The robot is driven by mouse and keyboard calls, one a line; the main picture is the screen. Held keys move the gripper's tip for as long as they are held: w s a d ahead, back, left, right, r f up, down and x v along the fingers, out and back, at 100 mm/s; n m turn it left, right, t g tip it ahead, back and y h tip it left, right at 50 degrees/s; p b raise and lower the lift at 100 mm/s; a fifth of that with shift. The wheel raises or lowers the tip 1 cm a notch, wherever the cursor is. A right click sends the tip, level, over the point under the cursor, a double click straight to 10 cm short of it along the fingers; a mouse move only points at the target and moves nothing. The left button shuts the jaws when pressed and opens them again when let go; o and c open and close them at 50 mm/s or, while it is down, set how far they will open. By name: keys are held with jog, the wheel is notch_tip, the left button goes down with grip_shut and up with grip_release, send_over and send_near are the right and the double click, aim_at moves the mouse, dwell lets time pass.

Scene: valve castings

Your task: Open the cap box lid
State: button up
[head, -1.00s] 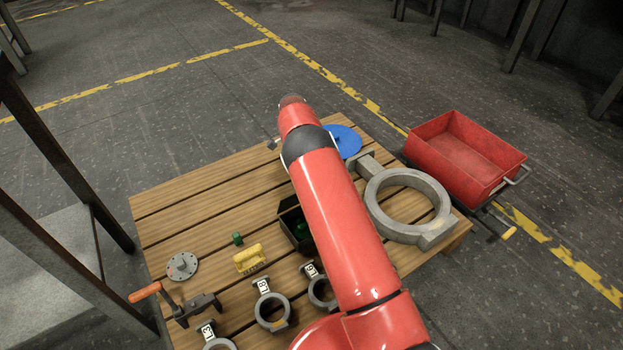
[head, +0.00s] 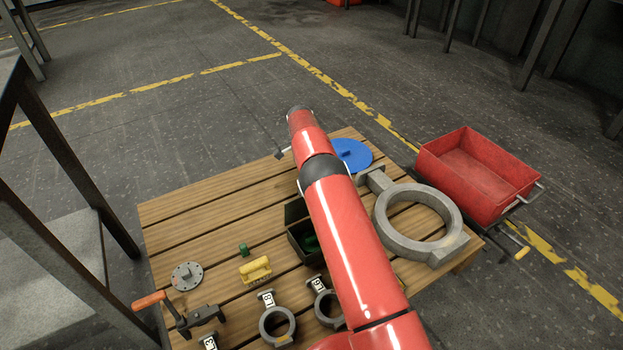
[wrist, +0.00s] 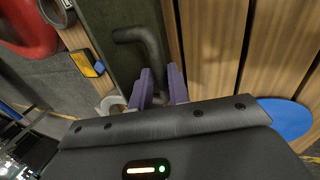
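The cap box (head: 311,258) is a dark green box on the slatted table, partly behind my arm in the head view. Green caps show inside it. Its lid (head: 295,211) stands raised at the box's far left side; how far it is open is hard to tell. In the wrist view the lid is a dark green panel (wrist: 133,67) with a bent bar handle (wrist: 141,35). My gripper's purple fingers (wrist: 161,86) lie close on both sides of the handle and seem shut on it. My gripper is hidden in the head view.
A green piece (head: 243,249), a yellow block (head: 256,270), a grey flange (head: 187,276) and an orange-handled tool (head: 152,301) lie left of the box. A large ring (head: 450,215) and blue disc (head: 352,155) lie right. A red cart (head: 476,180) stands beyond the table.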

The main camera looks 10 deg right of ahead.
jog(key=shift+o, duration=1.1)
jog(key=shift+f, duration=0.25)
jog(key=shift+o, duration=0.6)
jog(key=shift+r, duration=0.2)
jog(key=shift+r, duration=0.1)
notch_tip(320, 180, up, 20)
jog(key=p, duration=0.4)
